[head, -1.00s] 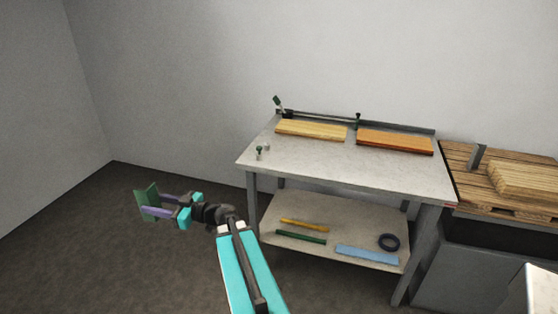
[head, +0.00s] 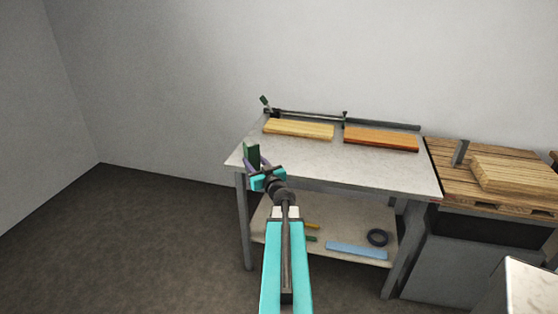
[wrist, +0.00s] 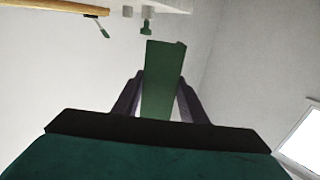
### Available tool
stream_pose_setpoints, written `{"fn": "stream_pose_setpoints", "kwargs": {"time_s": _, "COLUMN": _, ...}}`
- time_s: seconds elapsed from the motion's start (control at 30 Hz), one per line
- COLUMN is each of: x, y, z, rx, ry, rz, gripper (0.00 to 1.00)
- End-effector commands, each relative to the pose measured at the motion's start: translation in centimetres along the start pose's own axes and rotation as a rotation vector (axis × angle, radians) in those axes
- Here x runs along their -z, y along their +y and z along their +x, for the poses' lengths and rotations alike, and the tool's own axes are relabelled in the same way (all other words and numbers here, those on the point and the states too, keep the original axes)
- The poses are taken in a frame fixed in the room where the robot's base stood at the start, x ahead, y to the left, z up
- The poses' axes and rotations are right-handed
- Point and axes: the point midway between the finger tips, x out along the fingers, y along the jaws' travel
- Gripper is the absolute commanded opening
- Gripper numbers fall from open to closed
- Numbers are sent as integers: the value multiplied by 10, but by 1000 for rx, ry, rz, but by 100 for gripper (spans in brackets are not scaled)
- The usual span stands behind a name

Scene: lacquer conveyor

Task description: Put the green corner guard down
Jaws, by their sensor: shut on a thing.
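The green corner guard (head: 251,151) is held between the fingers of my gripper (head: 258,164). In the head view it stands upright, in front of the left end of the grey workbench top (head: 310,160). I cannot tell whether it touches the bench. In the wrist view the green guard (wrist: 162,80) fills the gap between the two dark fingers of my gripper (wrist: 160,97). A small green-topped knob (wrist: 146,27) and a grey peg (wrist: 124,11) show beyond it on the bench.
A pale board (head: 298,129) and an orange-brown board (head: 381,139) lie along the bench's back. The lower shelf holds a blue strip (head: 356,250) and a dark ring (head: 377,237). A pallet with stacked boards (head: 515,172) stands right. The bench's front middle is clear.

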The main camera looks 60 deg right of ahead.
Motion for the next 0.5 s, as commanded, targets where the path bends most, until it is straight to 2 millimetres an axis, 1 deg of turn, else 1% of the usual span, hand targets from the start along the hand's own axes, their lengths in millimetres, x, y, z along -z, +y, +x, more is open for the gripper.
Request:
{"fn": "stream_pose_setpoints", "kwargs": {"time_s": 0.03, "x": 0, "y": 24, "z": -4, "rx": -46, "ry": 0, "rz": 2, "gripper": 16}}
{"fn": "stream_pose_setpoints", "kwargs": {"time_s": 0.1, "x": 0, "y": 53, "z": -12, "rx": -107, "ry": 0, "rz": 2, "gripper": 16}}
{"fn": "stream_pose_setpoints", "kwargs": {"time_s": 0.23, "x": -2, "y": 102, "z": -27, "rx": -211, "ry": -1, "rz": 2, "gripper": 16}}
{"fn": "stream_pose_setpoints", "kwargs": {"time_s": 0.33, "x": -4, "y": 131, "z": -38, "rx": -273, "ry": 0, "rz": 2, "gripper": 16}}
{"fn": "stream_pose_setpoints", "kwargs": {"time_s": 0.4, "x": -4, "y": 145, "z": -44, "rx": -304, "ry": 0, "rz": 2, "gripper": 16}}
{"fn": "stream_pose_setpoints", "kwargs": {"time_s": 0.5, "x": -6, "y": 158, "z": -50, "rx": -333, "ry": 0, "rz": 1, "gripper": 16}}
